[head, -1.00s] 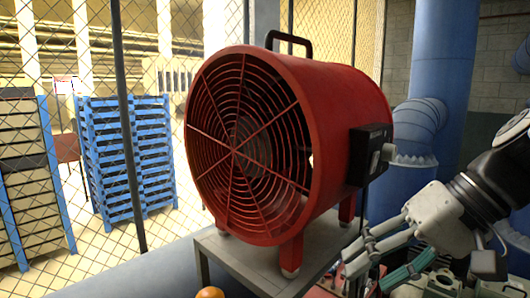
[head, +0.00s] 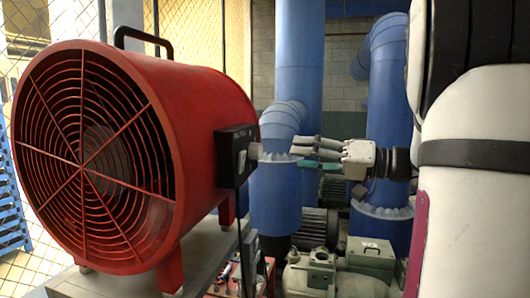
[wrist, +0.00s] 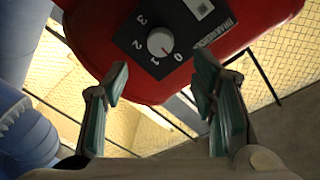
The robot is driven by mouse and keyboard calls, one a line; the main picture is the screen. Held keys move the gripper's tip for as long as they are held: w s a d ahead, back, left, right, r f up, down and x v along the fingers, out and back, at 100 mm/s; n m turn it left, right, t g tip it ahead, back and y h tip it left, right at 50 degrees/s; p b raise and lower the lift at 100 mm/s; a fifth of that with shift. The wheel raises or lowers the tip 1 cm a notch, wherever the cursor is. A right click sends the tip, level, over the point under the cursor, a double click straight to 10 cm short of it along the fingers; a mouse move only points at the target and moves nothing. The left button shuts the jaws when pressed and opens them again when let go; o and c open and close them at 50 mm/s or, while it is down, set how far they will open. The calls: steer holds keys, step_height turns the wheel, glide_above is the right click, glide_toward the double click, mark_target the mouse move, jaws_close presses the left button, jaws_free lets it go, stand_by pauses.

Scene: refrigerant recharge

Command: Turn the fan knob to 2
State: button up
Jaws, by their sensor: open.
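A red drum fan (head: 200,100) with a round wire grille fills the left of the head view. A black control box (head: 226,158) is on its right side, with a pale round knob (head: 254,152) sticking out. In the wrist view the white knob (wrist: 160,42) is ringed by the numbers 0 to 3, and its small mark seems to point near 0. My gripper (head: 288,153) is just right of the knob, fingers pointing at it. In the wrist view my gripper (wrist: 160,72) is open, with one finger on either side below the knob, apart from it and empty.
The fan stands on a grey metal table (head: 205,262). Blue pipes (head: 296,70) rise behind my gripper. Green-grey pump machinery (head: 335,268) and a red toolbox (head: 225,280) are below. A black cable hangs from the control box.

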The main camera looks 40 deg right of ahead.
mark_target(261, 152)
steer(key=p+x, duration=0.1)
steer(key=x, duration=0.8)
steer(key=c, duration=1.1)
